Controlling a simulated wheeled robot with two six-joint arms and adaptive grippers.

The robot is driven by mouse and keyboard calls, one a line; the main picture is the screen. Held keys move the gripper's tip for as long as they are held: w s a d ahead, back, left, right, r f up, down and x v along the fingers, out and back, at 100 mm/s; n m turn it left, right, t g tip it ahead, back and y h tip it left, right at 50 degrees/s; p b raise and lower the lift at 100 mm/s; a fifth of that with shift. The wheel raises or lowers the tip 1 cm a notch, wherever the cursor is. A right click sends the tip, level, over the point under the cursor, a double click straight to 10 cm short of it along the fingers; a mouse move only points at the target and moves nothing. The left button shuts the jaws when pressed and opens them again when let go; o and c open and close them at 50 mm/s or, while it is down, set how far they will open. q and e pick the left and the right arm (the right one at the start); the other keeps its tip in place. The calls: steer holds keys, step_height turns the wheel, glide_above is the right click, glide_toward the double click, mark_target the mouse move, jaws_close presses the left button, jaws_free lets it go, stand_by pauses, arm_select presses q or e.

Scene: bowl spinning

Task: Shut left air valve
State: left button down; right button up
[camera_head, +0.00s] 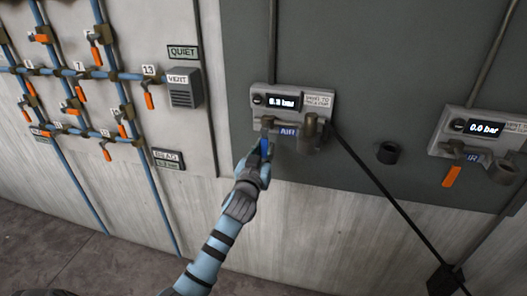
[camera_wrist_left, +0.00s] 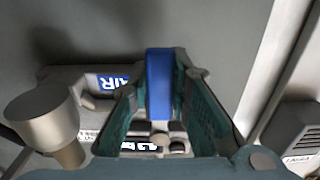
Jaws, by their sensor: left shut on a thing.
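The left air valve has a blue handle (camera_head: 265,147) below the left grey air panel (camera_head: 262,89), beside the AIR label. The handle hangs roughly straight down. My left gripper (camera_head: 260,157) reaches up from below and is shut on the handle; its fingers partly cover it. In the left wrist view the blue handle (camera_wrist_left: 159,84) stands between the two teal fingers of the gripper (camera_wrist_left: 165,92). The panel's lit display (camera_head: 283,102) reads in bar, its digits blurred. My right gripper is not in view.
A grey cylindrical fitting (camera_head: 309,132) sticks out just right of the valve. A second air panel (camera_head: 482,128) at the right reads 0.0 bar and has an orange handle (camera_head: 452,176). Blue pipes (camera_head: 118,92) with several orange handles run at the left.

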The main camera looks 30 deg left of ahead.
arm_select(q)
steer(key=shift+f, duration=0.1)
steer(key=c, duration=1.5)
jaws_free()
steer(key=shift+d, duration=0.1)
steer(key=v, duration=1.2)
